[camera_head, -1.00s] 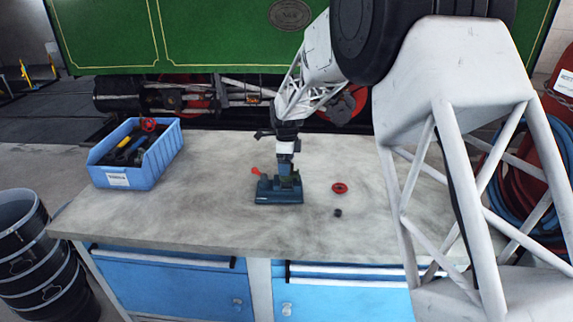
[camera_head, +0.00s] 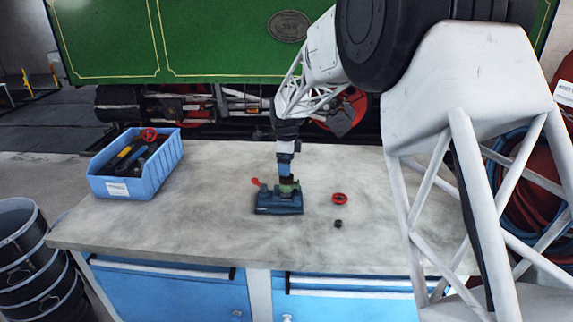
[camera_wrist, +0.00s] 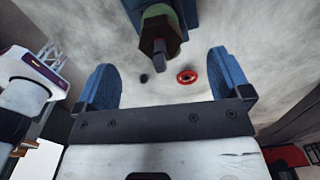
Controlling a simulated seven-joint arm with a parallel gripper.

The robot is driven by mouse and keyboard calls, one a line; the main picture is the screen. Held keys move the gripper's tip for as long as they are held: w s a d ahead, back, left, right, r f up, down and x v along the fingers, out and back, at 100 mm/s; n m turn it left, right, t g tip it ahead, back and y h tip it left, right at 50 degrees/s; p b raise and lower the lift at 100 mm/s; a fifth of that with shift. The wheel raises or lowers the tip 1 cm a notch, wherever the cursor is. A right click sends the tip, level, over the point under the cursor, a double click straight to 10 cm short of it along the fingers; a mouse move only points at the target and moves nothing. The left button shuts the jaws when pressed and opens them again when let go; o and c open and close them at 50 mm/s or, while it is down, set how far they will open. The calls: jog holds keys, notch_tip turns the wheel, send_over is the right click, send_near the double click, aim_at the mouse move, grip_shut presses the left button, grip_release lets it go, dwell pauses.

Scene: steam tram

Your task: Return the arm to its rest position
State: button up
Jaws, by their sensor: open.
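My gripper (camera_head: 285,158) hangs pointing down over the middle of the workbench (camera_head: 210,225). In the wrist view its two blue fingers are spread wide with nothing between them (camera_wrist: 162,65). Below it stands a dark blue vise-like fixture (camera_head: 278,204) with a red handle (camera_head: 256,182). A fitting with green and brass-coloured parts (camera_head: 289,187) rises from the fixture. The fitting also shows in the wrist view (camera_wrist: 160,35), just ahead of the fingers. Whether a finger touches it I cannot tell.
A red ring (camera_head: 340,198) and a small black part (camera_head: 338,224) lie right of the fixture. A blue bin of tools (camera_head: 137,180) stands at the bench's left. A green tram (camera_head: 200,40) is behind; black drums (camera_head: 22,255) stand at left.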

jog(key=s+d+r+n, duration=0.3)
jog(key=s+d+r, duration=0.25)
jog(key=s, duration=0.25)
jog(key=s+d+r+n+t, duration=0.1)
jog(key=s+d+r+n, duration=0.25)
jog(key=s+d, duration=0.35)
jog(key=s+d+r+n, duration=0.3)
jog(key=s+d+r, duration=0.15)
jog(key=s, duration=0.55)
jog(key=s+d+n, duration=0.2)
jog(key=s+n, duration=0.1)
jog(key=s, duration=0.6)
jog(key=s+d+f+n+t, duration=0.1)
jog(key=s+d+n, duration=0.2)
jog(key=s, duration=0.5)
jog(key=s+d+f+n, duration=0.1)
jog(key=s+d+n, duration=0.1)
jog(key=s, duration=0.7)
jog(key=shift+s+d+n+t, duration=0.3)
jog(key=shift+s+d+n, duration=0.1)
jog(key=shift+n, duration=0.15)
jog(key=shift+w, duration=0.1)
